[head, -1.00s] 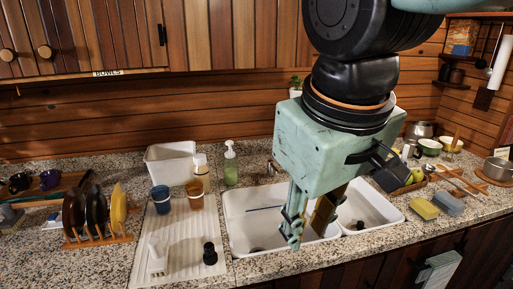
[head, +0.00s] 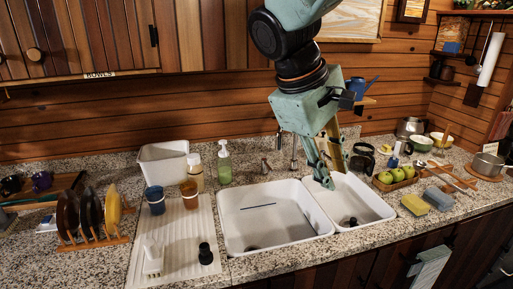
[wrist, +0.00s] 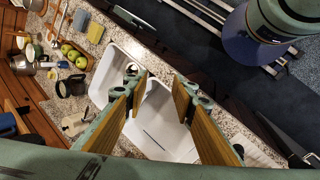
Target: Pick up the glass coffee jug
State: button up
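The glass coffee jug (head: 362,157) stands on the counter behind the right sink basin, just right of my gripper in the head view. It looks dark, with a black handle. The wrist view also shows the jug (wrist: 72,86) at the left, outside the space between the fingers. My gripper (head: 331,172) hangs fingers down over the sink, near the divider and the right basin. In the wrist view my gripper (wrist: 157,92) is open, with nothing between its two wood-faced fingers.
The double sink (head: 255,243) lies below my gripper. A tray of green apples (head: 395,178), a blue-labelled bottle (head: 394,156) and sponges (head: 415,205) are right of the basin. A faucet (head: 294,160) rises behind the sink. A soap bottle (head: 224,163) stands left of it.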

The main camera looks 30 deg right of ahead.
jog(key=w+d+f+n+g+h+p, duration=0.15)
jog(key=w+d, duration=0.35)
jog(key=d, duration=0.5)
jog(key=w+d+n+g+h+p, duration=0.1)
jog(key=w+d+n+g+h, duration=0.15)
jog(key=w+d, duration=0.55)
jog(key=n+h+p, duration=0.2)
jog(key=n+h, duration=0.3)
send_over(373, 164)
jog(key=s+a, duration=0.3)
jog(key=a, duration=0.5)
notch_tip(373, 164, down, 12)
jog(key=w+d+f+n+h+b, duration=0.1)
jog(key=w+d+f, duration=0.1)
jog(key=f, duration=0.5)
jog(key=w+d+f+n+h+b, duration=0.1)
jog(key=w+d+f+n+h, duration=0.1)
jog(key=f, duration=0.4)
jog(key=shift+w+f+b, duration=0.35)
jog(key=shift+w, duration=0.1)
jog(key=shift+x, duration=2.5)
jog(key=shift+r, duration=0.1)
grip_shut()
